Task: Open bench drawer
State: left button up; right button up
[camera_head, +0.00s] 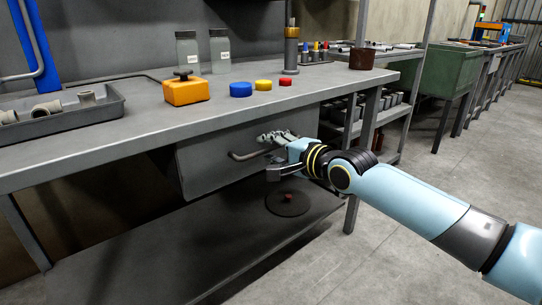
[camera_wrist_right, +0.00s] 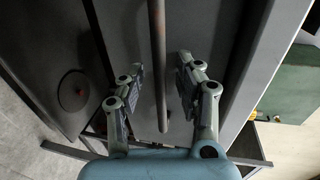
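The grey bench drawer (camera_head: 208,163) hangs under the bench top, and its front seems about flush with the bench edge. Its bar handle (camera_head: 245,155) runs across the front, partly hidden by my right gripper (camera_head: 268,156). In the right wrist view the handle (camera_wrist_right: 159,105) runs between the two fingers of my right gripper (camera_wrist_right: 160,75). The fingers are apart, with a gap on each side of the bar. My left gripper is not in view.
On the bench top (camera_head: 140,128) stand a yellow box (camera_head: 186,92), blue, yellow and red pucks, jars and a grey tray (camera_head: 62,117). A lower shelf (camera_head: 150,240) holds a dark disc with a red knob (camera_head: 288,203). The floor at right is clear.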

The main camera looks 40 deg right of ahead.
jog(key=shift+w, duration=0.15)
jog(key=shift+f, duration=0.1)
grip_shut()
dwell(0.5)
